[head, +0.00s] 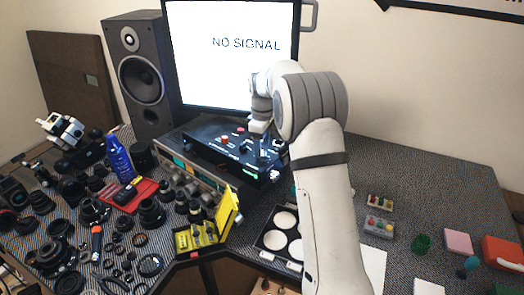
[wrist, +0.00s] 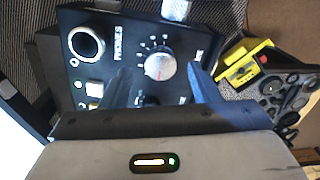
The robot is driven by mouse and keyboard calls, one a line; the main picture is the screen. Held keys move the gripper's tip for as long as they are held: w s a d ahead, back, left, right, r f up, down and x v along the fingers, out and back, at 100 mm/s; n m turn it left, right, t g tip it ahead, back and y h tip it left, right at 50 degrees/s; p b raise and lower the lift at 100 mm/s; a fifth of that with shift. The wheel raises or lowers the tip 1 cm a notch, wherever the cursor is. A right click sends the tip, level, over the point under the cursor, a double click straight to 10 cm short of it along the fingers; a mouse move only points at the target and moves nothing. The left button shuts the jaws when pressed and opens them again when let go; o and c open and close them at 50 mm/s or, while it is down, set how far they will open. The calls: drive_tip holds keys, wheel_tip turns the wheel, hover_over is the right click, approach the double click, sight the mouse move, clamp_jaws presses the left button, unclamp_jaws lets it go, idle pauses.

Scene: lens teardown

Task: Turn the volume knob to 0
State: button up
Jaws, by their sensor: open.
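The volume knob is probably the silver round knob with a red mark (wrist: 160,66) on the black control box, seen in the wrist view with tick marks around it. My gripper (wrist: 160,88) is open, with one finger on each side of the knob's lower part; I cannot tell whether either touches it. The black control box (head: 212,146) sits on top of a grey instrument in the head view, and my gripper (head: 262,138) is over its right part. The knob is hard to make out in the head view. The pointer setting is too small to read.
A monitor (head: 190,60) reading "NO SIGNAL" stands close behind the box, with a speaker (head: 142,70) to its left. A yellow case (head: 228,212) stands in front. Several lens parts crowd the left of the table. Another silver knob (wrist: 176,8) is at the wrist view's top.

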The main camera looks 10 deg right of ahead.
wheel_tip(320, 180, up, 5)
drive_tip(key=shift+f, duration=0.1)
drive_tip(key=shift+r, duration=0.2)
drive_tip(key=shift+s+r, duration=0.1)
drive_tip(key=shift+s, duration=0.05)
drive_tip(key=s+r+m+t, duration=0.1)
drive_tip(key=s+r+m, duration=0.2)
drive_tip(key=s, duration=0.7)
drive_tip(key=s+r+m+t, duration=0.1)
drive_tip(key=s+r+m, duration=0.25)
drive_tip(key=s, duration=0.55)
drive_tip(key=s+f+m, duration=0.2)
drive_tip(key=s, duration=0.7)
drive_tip(key=s+f+m+t, duration=0.1)
drive_tip(key=s+f+m, duration=0.2)
drive_tip(key=s, duration=0.7)
